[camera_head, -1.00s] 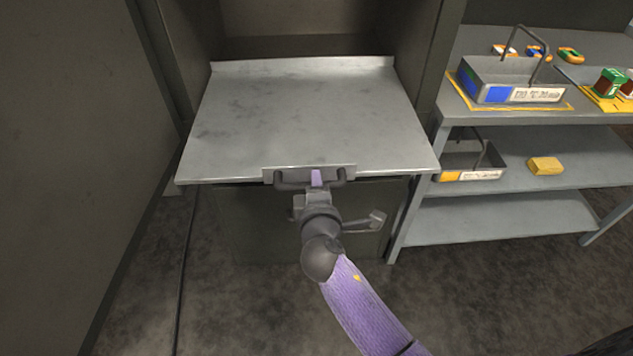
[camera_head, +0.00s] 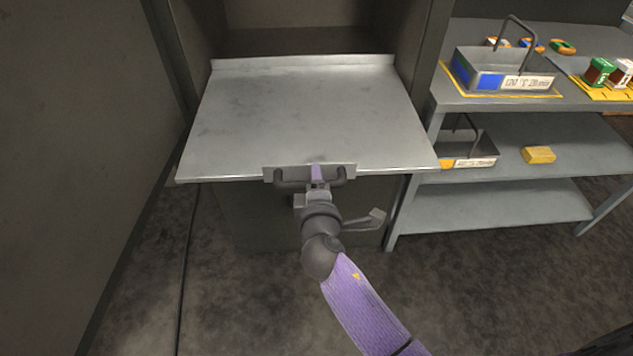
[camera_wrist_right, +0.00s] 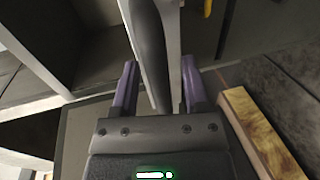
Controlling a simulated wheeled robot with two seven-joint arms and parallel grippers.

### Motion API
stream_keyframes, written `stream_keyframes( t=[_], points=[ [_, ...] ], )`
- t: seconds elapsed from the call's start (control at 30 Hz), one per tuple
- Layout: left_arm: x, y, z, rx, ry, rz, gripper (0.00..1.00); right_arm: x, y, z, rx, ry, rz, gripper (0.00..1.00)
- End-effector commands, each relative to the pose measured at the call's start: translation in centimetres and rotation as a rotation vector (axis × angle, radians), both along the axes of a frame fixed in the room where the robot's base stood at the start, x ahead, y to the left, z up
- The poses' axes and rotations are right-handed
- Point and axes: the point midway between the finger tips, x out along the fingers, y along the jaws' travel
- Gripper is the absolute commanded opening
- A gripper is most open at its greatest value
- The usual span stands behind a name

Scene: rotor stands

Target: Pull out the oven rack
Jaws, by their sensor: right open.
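The oven rack (camera_head: 300,115) is a flat grey metal sheet with a raised back lip, sticking well out of the oven opening (camera_head: 310,20) in the head view. A dark bar handle (camera_head: 288,184) is on its front edge. My right gripper (camera_head: 318,179) is at the middle of this handle. In the right wrist view, the purple fingers of my right gripper (camera_wrist_right: 158,68) stand apart, with the handle (camera_wrist_right: 150,45) between them. Whether they touch it is unclear. My left gripper is out of view.
A grey shelf unit (camera_head: 500,205) stands to the right, with a carrying tray (camera_head: 485,80) on top, another tray (camera_head: 450,163) below and a yellow block (camera_head: 538,155). A large dark panel (camera_head: 70,150) is at the left. The floor (camera_head: 230,310) in front is clear.

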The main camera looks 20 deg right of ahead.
Motion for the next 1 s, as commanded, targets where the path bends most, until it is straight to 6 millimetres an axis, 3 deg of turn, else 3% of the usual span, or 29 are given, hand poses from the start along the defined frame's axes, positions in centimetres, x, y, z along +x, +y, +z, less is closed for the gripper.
stream_keyframes(
  t=[0.33, 0.7, 0.83, 1.0],
  points=[
    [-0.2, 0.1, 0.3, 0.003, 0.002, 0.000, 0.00, -0.6, 0.2, 0.2, 0.001, 0.000, 0.000, 0.60],
    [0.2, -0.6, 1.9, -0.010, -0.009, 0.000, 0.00, -8.0, 2.3, 1.8, 0.002, 0.002, 0.001, 0.60],
    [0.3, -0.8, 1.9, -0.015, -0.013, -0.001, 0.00, -9.2, 2.6, 2.0, 0.000, 0.001, 0.000, 0.60],
    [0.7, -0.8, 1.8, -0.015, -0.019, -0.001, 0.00, -9.4, 2.7, 2.1, 0.000, -0.001, 0.000, 0.60]
  ],
)
